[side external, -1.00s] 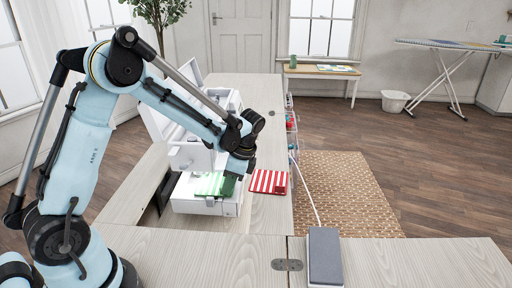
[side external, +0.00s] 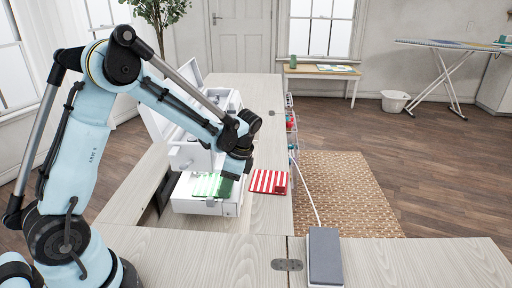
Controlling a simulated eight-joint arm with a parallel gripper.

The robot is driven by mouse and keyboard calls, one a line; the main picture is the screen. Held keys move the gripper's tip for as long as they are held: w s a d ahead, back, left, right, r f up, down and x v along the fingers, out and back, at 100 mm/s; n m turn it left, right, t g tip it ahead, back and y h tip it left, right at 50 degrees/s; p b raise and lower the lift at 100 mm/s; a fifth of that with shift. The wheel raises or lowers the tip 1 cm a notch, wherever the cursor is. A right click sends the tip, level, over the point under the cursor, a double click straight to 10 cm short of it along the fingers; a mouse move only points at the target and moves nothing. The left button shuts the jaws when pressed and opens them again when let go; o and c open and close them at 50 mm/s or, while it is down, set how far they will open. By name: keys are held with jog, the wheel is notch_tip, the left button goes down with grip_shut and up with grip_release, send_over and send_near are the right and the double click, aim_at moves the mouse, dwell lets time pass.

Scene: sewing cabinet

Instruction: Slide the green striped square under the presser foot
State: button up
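The green striped square (side external: 206,185) lies on the white bed of the sewing machine (side external: 193,205), on the side nearer the camera. My gripper (side external: 228,186) is low over the right part of the square, at its right edge. Its fingers are small and partly hidden by the wrist, so I cannot tell whether they are open or shut or whether they hold the cloth. The presser foot is not clearly visible behind the machine's white head (side external: 190,158).
A red striped square (side external: 268,181) lies on the cabinet top just right of the machine. A grey foot pedal (side external: 324,255) with a white cord rests on the front right of the cabinet. The cabinet top (side external: 190,255) in front of the machine is clear.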

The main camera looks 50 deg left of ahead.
jog(key=v, duration=1.2)
dwell(0.4)
jog(key=s+d+n+t+h, duration=0.2)
jog(key=s+d+n+t, duration=0.5)
jog(key=s+n+t, duration=0.2)
jog(key=shift+s+r+t+h, duration=0.3)
jog(key=shift+s+r+t, duration=0.15)
jog(key=shift+s, duration=0.35)
